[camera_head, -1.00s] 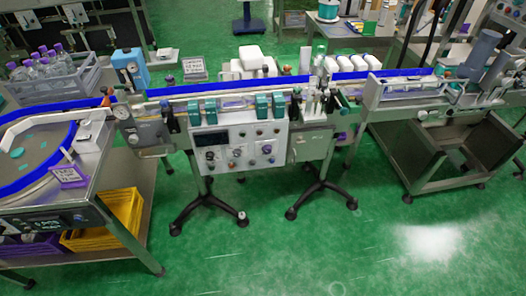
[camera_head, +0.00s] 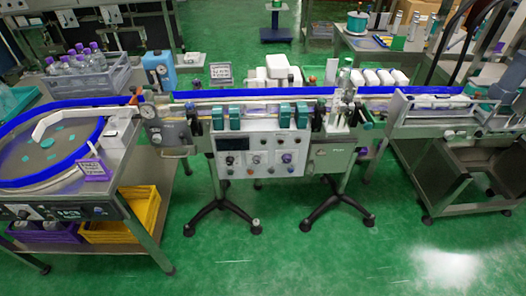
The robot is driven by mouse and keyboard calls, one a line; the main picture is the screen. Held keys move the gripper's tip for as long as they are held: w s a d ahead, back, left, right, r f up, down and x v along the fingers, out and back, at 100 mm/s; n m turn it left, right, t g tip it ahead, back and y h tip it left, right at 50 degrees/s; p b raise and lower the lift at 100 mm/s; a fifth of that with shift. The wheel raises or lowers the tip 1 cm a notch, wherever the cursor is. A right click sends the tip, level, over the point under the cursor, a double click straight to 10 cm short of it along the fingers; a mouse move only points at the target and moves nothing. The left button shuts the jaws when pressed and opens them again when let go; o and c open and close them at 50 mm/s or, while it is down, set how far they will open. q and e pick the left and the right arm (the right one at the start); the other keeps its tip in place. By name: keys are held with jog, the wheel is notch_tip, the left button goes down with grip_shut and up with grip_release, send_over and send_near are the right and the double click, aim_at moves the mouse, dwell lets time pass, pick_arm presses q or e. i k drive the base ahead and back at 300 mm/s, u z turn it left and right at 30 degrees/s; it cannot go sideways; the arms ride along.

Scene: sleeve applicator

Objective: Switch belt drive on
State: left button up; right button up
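The conveyor belt line (camera_head: 260,96) with blue guide rails runs across the middle of the view. A white control panel (camera_head: 236,165) hangs on its front, with a dark display (camera_head: 231,144) and several knobs and buttons, one reddish and one dark purple. The labels and switch positions are too small to read, and I cannot tell which control is the belt drive. Neither of my grippers is in view.
A round accumulation table (camera_head: 40,150) stands left, with a yellow crate (camera_head: 139,212) beneath. A grey crate of purple-capped bottles (camera_head: 97,79) stands behind it. Dark stand legs (camera_head: 225,210) spread below the conveyor. The green floor (camera_head: 290,255) in front is clear.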

aim_at(287, 158)
jog(key=u, duration=1.35)
jog(key=i, duration=0.6)
jog(key=z, duration=0.9)
